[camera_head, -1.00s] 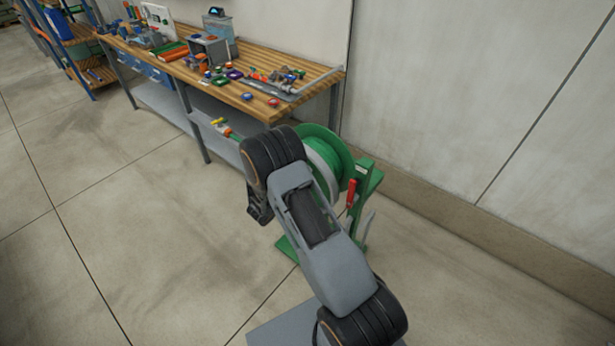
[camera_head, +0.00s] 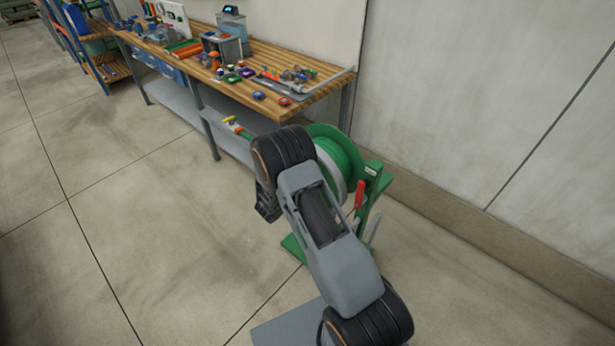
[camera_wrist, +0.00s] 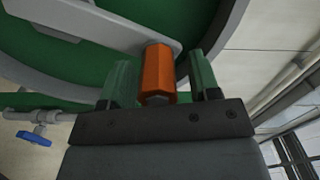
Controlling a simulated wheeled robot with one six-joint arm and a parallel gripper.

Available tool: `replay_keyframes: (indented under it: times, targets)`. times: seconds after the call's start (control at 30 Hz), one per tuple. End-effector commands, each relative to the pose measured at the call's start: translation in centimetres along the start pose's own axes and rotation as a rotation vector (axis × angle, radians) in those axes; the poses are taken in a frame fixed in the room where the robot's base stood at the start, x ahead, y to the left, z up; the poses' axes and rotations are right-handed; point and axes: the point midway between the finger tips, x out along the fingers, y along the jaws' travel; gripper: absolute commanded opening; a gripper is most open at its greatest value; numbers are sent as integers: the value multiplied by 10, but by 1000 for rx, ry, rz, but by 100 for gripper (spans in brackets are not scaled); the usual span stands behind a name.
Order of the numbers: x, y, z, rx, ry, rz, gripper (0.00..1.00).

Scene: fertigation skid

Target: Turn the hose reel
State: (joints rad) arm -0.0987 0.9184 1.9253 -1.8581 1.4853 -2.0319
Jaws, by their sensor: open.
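The green hose reel (camera_head: 338,150) stands on a green stand (camera_head: 374,185) on the floor, partly hidden behind my arm in the head view. A red lever (camera_head: 359,194) shows at the stand. In the wrist view, the green reel face (camera_wrist: 215,25) fills the top, with a grey crank arm (camera_wrist: 95,22) across it. An orange crank handle (camera_wrist: 158,72) sits at the end of that arm. My gripper (camera_wrist: 161,82) is open, with one finger on each side of the handle. Gaps show between handle and fingers. In the head view my fingertips are hidden.
A wooden workbench (camera_head: 300,103) with several tools and small parts stands behind the reel, along the wall. A grey pipe (camera_wrist: 30,116) with a blue valve handle (camera_wrist: 34,138) shows in the wrist view. The floor left of my arm is clear.

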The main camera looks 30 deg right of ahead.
Motion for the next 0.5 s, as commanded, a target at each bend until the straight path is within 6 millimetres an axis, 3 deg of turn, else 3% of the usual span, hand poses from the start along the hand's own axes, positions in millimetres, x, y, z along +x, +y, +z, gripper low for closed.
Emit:
replay_keyframes:
  times: [0.23,0.5]
  targets:
    - [-17,2,1,-2,-3,1,56]
    - [-72,2,1,-1,-6,0,56]
